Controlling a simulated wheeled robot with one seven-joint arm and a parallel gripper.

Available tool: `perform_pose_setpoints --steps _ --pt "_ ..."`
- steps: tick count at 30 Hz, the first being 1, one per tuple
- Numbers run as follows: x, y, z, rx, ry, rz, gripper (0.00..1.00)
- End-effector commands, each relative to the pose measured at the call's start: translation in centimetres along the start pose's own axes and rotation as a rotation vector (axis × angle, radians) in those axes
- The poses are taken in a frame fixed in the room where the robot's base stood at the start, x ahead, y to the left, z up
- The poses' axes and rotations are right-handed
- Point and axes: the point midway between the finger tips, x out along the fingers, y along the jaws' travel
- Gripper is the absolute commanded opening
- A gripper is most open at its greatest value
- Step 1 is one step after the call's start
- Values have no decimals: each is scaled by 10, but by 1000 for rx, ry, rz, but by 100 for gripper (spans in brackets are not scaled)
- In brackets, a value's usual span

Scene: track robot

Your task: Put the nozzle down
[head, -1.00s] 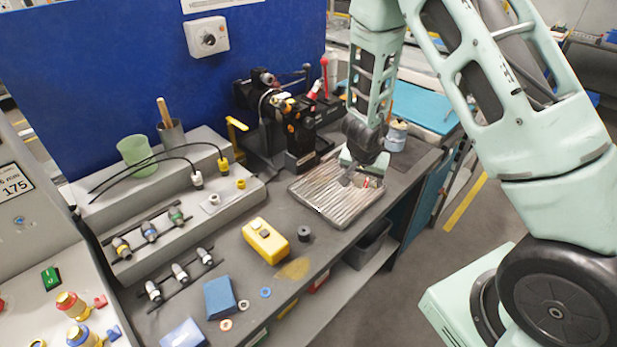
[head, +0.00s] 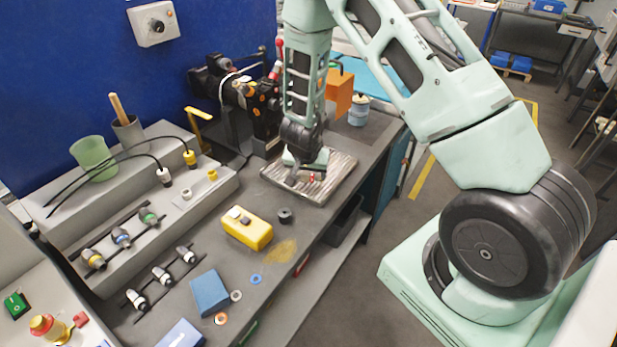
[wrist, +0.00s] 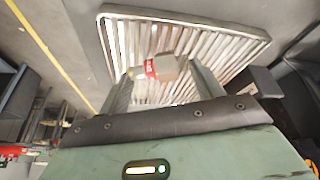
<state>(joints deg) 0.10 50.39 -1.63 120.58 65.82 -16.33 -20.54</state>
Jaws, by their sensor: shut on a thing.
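The nozzle (wrist: 168,67), a grey metal piece with a red band, is between the fingers of my gripper (wrist: 160,76) in the wrist view. My gripper is shut on it. In the head view my gripper (head: 307,172) is low over the ribbed metal tray (head: 338,181), and only a small red part of the nozzle (head: 312,178) shows. The tray's slats also fill the wrist view's upper middle (wrist: 215,47). I cannot tell whether the nozzle touches the slats.
Several nozzles with coloured bands lie on a rack (head: 122,238) at left, with pale ones on a lower rack (head: 161,274). A yellow box (head: 247,230) and a black ring (head: 285,216) sit left of the tray. A black fixture (head: 255,105) stands behind; an orange block (head: 339,90) is behind right.

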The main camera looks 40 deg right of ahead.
Motion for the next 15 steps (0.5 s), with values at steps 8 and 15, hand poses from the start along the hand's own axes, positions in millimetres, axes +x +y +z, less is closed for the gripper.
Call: perform_pose_setpoints --steps 8,15 --pt "7 -1 3 1 1 -2 41" --pt "10 0 4 1 0 -1 74"
